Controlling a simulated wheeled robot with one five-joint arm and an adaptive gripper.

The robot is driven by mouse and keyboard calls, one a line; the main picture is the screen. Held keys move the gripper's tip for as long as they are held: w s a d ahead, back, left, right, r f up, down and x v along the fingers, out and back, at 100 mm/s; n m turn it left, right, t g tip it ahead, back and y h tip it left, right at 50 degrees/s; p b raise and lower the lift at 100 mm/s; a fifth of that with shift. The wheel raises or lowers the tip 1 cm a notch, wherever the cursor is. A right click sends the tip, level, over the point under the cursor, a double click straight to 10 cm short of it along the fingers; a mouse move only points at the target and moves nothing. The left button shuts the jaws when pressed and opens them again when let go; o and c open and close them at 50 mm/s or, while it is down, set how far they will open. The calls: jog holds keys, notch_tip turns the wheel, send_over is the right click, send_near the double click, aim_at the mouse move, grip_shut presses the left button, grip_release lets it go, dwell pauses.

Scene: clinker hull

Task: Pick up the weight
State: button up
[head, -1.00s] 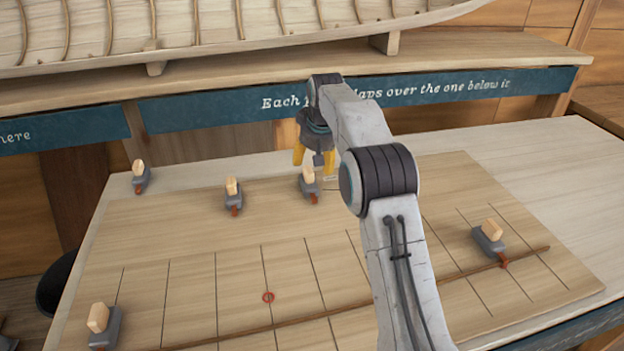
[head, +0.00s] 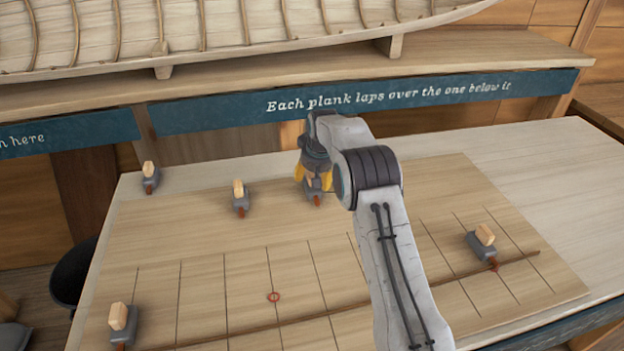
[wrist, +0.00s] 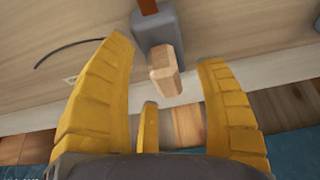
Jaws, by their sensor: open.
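My gripper (head: 313,180) is open, with its yellow fingers lowered over a weight (head: 314,199) near the back edge of the board. In the head view the fingers and arm hide most of that weight. In the wrist view the weight (wrist: 157,28) has a grey body, a pale wooden block on top and a reddish-brown tip. The block lies just ahead of the gap between the fingers (wrist: 168,75), not clearly touching either one. Other similar weights stand at back left (head: 240,197), far left corner (head: 150,177), front left (head: 121,324) and right (head: 483,241).
The wooden board (head: 210,250) has ruled lines, a small red ring (head: 273,297) and a long thin batten (head: 440,282) across its front. A shelf with a hull (head: 250,25) and a blue lettered strip (head: 430,95) stands behind. The board's middle is clear.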

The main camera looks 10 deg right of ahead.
jog(key=shift+o, duration=0.2)
jog(key=shift+f, duration=0.15)
grip_shut()
jog(key=shift+w, duration=0.15)
dwell(0.5)
